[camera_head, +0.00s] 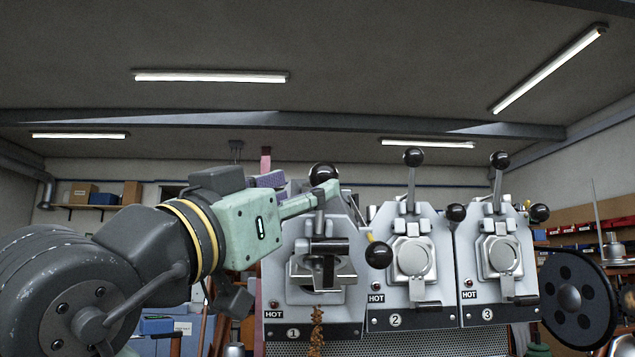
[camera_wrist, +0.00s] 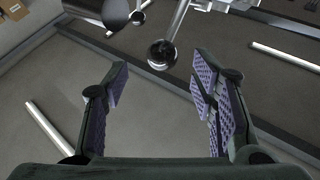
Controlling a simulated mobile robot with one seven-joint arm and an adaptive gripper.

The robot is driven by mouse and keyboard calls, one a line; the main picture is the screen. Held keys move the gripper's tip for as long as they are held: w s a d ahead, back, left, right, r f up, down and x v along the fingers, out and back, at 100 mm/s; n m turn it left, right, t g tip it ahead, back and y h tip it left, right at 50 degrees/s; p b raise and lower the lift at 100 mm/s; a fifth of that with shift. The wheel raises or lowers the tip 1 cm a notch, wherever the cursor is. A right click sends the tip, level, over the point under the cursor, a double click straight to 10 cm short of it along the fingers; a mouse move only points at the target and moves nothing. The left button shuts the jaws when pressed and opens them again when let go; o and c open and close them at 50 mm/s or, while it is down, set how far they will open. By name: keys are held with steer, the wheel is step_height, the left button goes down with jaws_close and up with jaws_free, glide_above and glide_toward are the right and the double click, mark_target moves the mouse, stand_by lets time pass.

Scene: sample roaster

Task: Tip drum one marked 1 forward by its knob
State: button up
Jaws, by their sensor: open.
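Drum one (camera_head: 283,297) is the leftmost of three grey units, with the label 1 on its dark lower strip. Its front looks tilted, and a brown stream hangs below it. A black ball knob (camera_head: 322,172) stands on a rod at its top; a second black knob (camera_head: 378,254) sits low at its right side. My gripper (camera_head: 312,188) is open beside the top knob, with a finger partly in front of it. In the wrist view, a glossy black knob (camera_wrist: 162,54) lies just beyond and between the open fingertips (camera_wrist: 160,78), apparently untouched.
Drum two (camera_head: 412,258) and drum three (camera_head: 501,255) stand to the right, each with a top knob and a side knob. A dark round disc (camera_head: 578,300) is at the far right. Shelves with boxes line the back wall. Space above the drums is clear.

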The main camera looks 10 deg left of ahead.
steer(key=v, duration=0.5)
steer(key=shift+s, duration=0.1)
stand_by(2.5)
